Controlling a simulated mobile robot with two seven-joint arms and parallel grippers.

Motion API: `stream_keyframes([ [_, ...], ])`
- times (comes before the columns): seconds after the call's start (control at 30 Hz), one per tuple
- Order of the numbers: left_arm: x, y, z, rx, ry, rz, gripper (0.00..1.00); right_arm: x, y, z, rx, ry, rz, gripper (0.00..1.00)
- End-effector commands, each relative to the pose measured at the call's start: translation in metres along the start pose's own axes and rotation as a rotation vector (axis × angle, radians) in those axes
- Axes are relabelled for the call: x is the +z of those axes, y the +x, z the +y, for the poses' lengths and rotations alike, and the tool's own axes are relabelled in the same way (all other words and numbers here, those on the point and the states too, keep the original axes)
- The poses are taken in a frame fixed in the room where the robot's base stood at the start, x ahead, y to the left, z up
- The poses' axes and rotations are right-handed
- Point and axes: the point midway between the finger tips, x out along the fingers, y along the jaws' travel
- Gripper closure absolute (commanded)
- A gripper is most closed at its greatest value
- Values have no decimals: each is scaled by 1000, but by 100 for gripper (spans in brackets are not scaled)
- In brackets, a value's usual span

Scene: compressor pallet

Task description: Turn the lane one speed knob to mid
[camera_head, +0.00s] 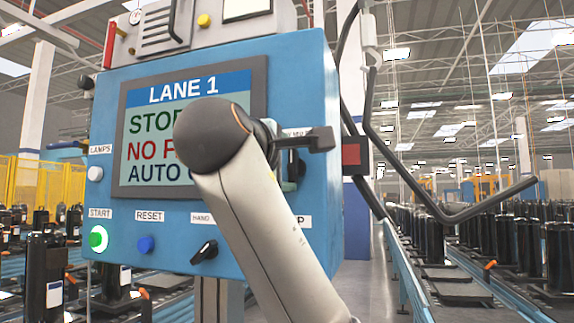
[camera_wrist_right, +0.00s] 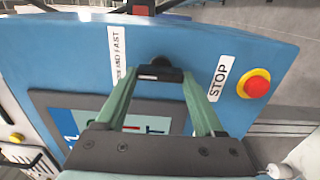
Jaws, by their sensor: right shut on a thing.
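The lane one speed knob (camera_wrist_right: 160,70) is a small black knob on the blue panel (camera_wrist_right: 250,50), beside a white label (camera_wrist_right: 117,60) that ends in "MID FAST". In the right wrist view, my right gripper (camera_wrist_right: 159,77) has its two green fingers on either side of the knob, shut on it. The knob's pointing direction is hard to make out. In the head view, my right arm covers the middle right of the LANE 1 panel (camera_head: 140,73), and the knob is mostly hidden behind the wrist. My left gripper is not in view.
The panel has a green START button (camera_head: 98,239), a blue RESET button (camera_head: 146,244) and a black HAND switch (camera_head: 204,252). A red STOP button (camera_wrist_right: 257,86) sits close to my right fingers. A bent dark bar (camera_head: 455,218) juts out right of the panel.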

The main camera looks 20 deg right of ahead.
Motion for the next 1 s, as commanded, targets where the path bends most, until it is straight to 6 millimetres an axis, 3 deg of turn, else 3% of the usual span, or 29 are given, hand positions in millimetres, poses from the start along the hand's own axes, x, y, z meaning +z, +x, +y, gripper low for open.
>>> stream_keyframes([
  [0.03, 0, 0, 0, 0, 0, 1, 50, -1, 0, 0, -1, 0, 2, 27],
  [0.27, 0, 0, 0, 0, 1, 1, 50, 0, 0, 0, -1, 0, 1, 1],
  [0.57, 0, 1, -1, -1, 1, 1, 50, 0, -3, 0, 0, 1, 1, 0],
  [0.73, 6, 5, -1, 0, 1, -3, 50, -1, -26, -1, 4, 2, 3, 0],
  [1.0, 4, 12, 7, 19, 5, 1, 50, -1, -85, -1, 4, 2, 3, 0],
])
